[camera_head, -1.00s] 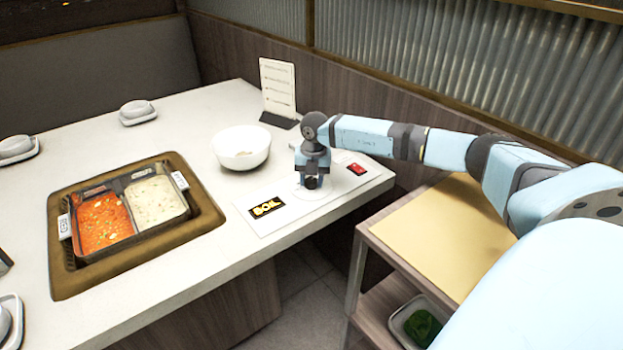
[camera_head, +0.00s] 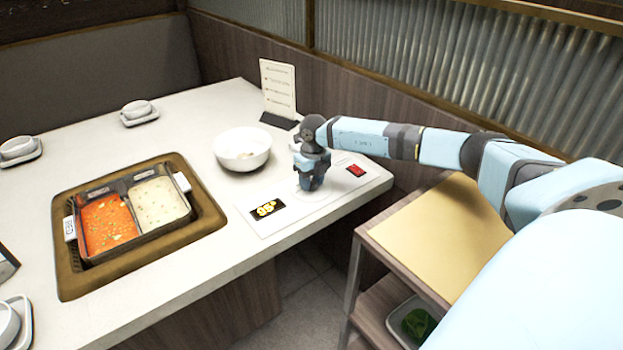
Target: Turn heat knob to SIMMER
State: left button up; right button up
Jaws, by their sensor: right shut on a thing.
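My right gripper (camera_head: 312,184) points straight down over the control panel (camera_head: 280,222) near the table's right front edge. It is shut on the heat knob, which is mostly hidden behind the fingers. A pale round dial plate shows around the fingertips. Left of the gripper, the panel has a small black display (camera_head: 267,209) with yellow marks too blurred to read. A red switch (camera_head: 356,170) sits to the right of the gripper. My left gripper is not in view.
A white bowl (camera_head: 242,160) stands close to the left of my gripper, and a menu stand (camera_head: 278,88) is behind it. A split pot with red and white broth (camera_head: 108,222) is sunk in the table (camera_head: 215,105). A wooden cart (camera_head: 440,235) stands at the right.

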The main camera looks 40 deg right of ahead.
aim_at(313, 180)
jog(key=shift+n, duration=0.6)
jog(key=o, duration=0.9)
jog(key=r, duration=0.4)
jog(key=r+p, duration=0.1)
jog(key=r, duration=0.4)
jog(key=r+p, duration=0.1)
jog(key=r, duration=0.4)
jog(key=shift+d, duration=0.35)
